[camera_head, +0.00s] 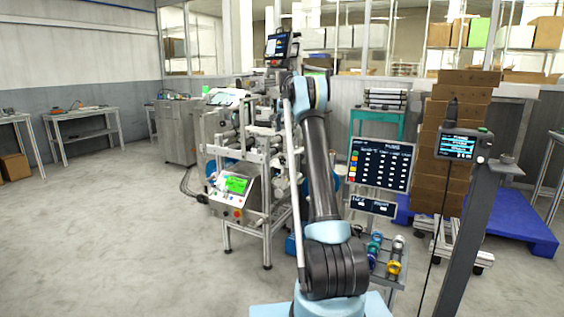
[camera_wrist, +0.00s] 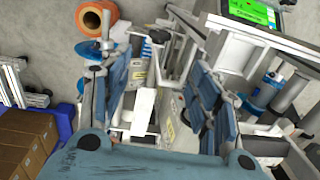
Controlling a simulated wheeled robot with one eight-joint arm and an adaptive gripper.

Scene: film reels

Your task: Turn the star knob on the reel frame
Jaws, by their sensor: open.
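The reel frame (camera_head: 267,207) is a grey metal stand of bars and rollers left of the centre in the head view, partly behind my arm. In the wrist view its pale bars and plates (camera_wrist: 225,32) fill the middle and right. I cannot pick out the star knob with certainty; a small dark knob-like part (camera_wrist: 158,36) shows beyond my fingers. My gripper (camera_wrist: 155,88) is open, its blue-grey fingers apart, with frame parts visible between and beyond them. I cannot tell whether they touch anything. In the head view my gripper is hidden behind my arm.
An orange roll (camera_wrist: 97,18) and a blue disc (camera_wrist: 88,49) are at upper left in the wrist view. A control box with a green screen (camera_head: 236,185) sits on the frame's left. A display board (camera_head: 380,164) and stacked cartons (camera_head: 440,190) stand right.

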